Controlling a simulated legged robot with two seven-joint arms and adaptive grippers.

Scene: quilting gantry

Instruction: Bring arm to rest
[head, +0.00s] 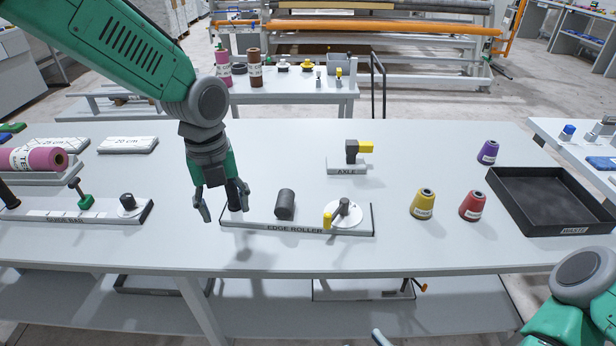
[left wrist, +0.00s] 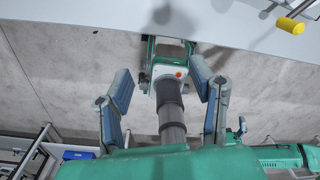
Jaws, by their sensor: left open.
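My left gripper (head: 222,208) hangs from the left in the head view, fingers down and spread apart. It is over the front part of the table, at the left end of the edge roller board (head: 300,227). Nothing is between its fingers. In the left wrist view the open left gripper (left wrist: 161,75) shows two blue-grey fingers, with the floor and parts of my own body behind. My right arm (head: 575,300) shows at the lower right of the head view. A grey tip at the bottom edge may belong to its gripper, whose jaws are not clear.
The edge roller board bears a dark roller (head: 285,204) and a yellow-handled crank (head: 328,220). An axle stand (head: 347,165), yellow cone (head: 423,204), red cone (head: 473,206), purple cone (head: 488,152) and black waste tray (head: 545,222) stand to the right. The table's middle back is clear.

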